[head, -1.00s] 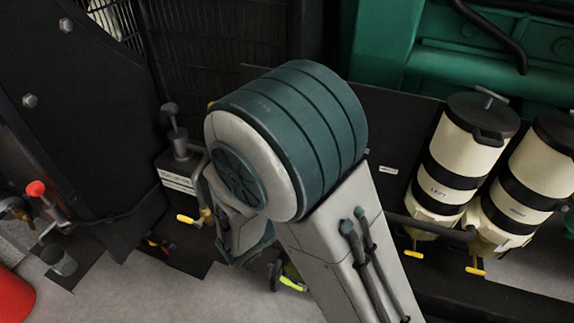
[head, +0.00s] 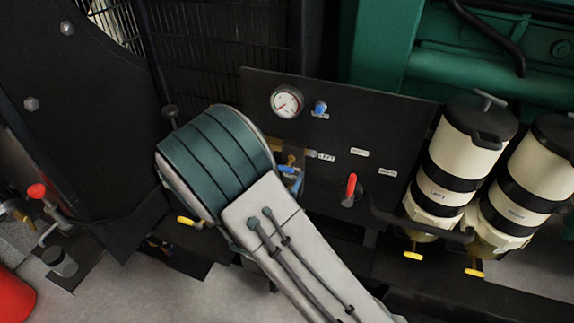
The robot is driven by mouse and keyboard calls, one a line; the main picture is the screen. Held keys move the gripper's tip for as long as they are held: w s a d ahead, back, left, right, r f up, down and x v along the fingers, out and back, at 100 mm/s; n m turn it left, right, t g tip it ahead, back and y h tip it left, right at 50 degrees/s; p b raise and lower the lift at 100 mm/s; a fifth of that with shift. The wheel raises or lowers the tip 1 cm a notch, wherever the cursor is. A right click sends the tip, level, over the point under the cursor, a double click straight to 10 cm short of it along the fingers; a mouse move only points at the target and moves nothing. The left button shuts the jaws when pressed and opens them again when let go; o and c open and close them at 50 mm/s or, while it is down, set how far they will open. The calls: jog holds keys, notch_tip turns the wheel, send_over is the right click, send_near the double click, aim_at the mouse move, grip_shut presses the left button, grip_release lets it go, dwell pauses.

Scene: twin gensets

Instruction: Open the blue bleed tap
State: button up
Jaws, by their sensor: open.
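A small blue knob (head: 320,108) sits on the upper part of the black panel (head: 400,130), just right of a round white gauge (head: 286,101). A second small blue part (head: 297,180), with brass fittings (head: 286,165) beside it, shows lower down at the right edge of my arm and is partly hidden. I cannot tell from the picture which blue part is the bleed tap. My gripper is out of sight behind my own arm, which covers the lower left of the panel.
A red lever (head: 350,188) stands on the lower panel. Two cream filter canisters (head: 466,145) with yellow drain taps (head: 413,255) are at right. A red-knobbed valve (head: 37,191) and a yellow tap handle (head: 186,221) are at left. A black mesh guard (head: 225,50) stands behind.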

aim_at(288, 165)
jog(key=shift+x, duration=1.5)
jog(key=c, duration=0.9)
jog(key=shift+o, duration=0.2)
